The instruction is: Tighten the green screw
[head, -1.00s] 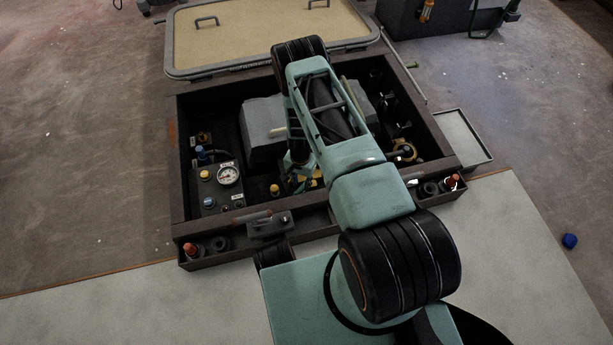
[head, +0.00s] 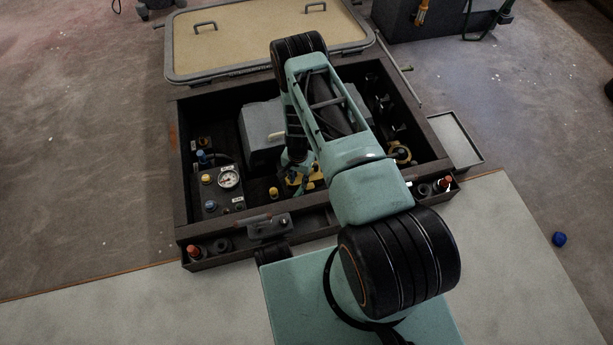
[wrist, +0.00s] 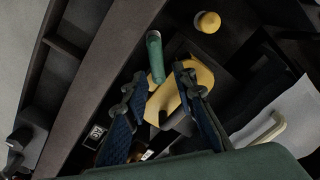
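The green screw (wrist: 155,57) shows in the wrist view as a green cylinder beside a yellow bracket (wrist: 196,72). My gripper (wrist: 160,76) is open, its two dark fingers apart on either side of the screw's lower end. I see nothing held, and I cannot tell whether a finger touches the screw or bracket. In the head view my gripper (head: 297,180) is down inside the dark open box, close to yellow parts. My own arm covers much of that spot, and I cannot make out the green screw there.
The box (head: 180,150) has raised walls around the gripper. Inside are a grey block (head: 262,135), a gauge (head: 228,179) and a yellow knob (head: 273,193), also in the wrist view (wrist: 208,22).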

